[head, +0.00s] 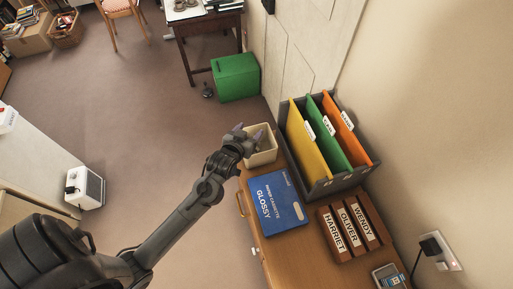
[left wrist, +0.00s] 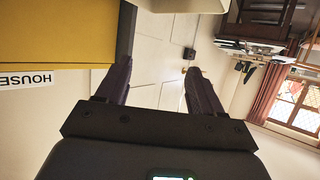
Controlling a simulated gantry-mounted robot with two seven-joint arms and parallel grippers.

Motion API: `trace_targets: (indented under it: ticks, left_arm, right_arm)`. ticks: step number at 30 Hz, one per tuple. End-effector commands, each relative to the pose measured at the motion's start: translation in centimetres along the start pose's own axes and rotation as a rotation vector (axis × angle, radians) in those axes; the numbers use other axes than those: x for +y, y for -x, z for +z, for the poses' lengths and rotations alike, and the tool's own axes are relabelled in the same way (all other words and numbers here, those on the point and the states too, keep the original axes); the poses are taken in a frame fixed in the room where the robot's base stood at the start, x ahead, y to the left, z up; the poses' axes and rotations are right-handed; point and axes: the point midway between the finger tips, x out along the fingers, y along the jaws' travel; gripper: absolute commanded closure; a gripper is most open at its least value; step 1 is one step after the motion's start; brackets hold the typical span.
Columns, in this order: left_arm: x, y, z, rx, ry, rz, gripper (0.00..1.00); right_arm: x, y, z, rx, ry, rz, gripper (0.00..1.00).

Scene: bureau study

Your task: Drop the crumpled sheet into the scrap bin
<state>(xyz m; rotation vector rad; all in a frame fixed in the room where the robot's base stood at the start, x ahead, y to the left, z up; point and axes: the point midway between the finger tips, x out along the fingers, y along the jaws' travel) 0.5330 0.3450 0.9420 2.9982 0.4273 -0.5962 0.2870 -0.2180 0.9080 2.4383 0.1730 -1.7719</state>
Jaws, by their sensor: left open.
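A small beige open-topped bin (head: 264,158), which looks like the scrap bin, stands at the far end of the wooden desk. My left gripper (head: 248,131) is at the bin's far left side and covers part of its opening. In the left wrist view the two dark fingers of my left gripper (left wrist: 157,78) are apart, with nothing held between them. I cannot make out the crumpled sheet in either view; the inside of the bin is mostly hidden by the gripper. My right gripper is not in view.
A grey file holder (head: 318,188) with yellow, green and orange folders stands right of the bin. A blue paper box (head: 276,203) and a brown name rack (head: 351,228) lie nearer. A green box (head: 235,78) stands on the floor beyond. Open floor lies left.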

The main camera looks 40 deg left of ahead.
Motion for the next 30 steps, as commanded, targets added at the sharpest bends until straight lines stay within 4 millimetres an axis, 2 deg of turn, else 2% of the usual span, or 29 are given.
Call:
trace_targets:
  ticks: [6, 12, 18, 30]
  left_arm:
    - [0.0, 3.9, 0.1, 0.000, 0.001, 0.001, 0.33]
    - [0.0, 6.2, 0.1, 0.000, 0.001, 0.001, 0.33]
    - [0.0, 7.1, 0.0, 0.000, 0.000, 0.000, 0.33]
    - [0.0, 7.1, 0.0, 0.000, 0.000, 0.000, 0.33]
  right_arm:
    - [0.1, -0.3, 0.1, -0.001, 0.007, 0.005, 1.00]
    - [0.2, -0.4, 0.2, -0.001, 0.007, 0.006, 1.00]
    - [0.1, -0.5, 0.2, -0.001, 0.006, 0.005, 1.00]
    - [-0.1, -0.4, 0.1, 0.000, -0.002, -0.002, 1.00]
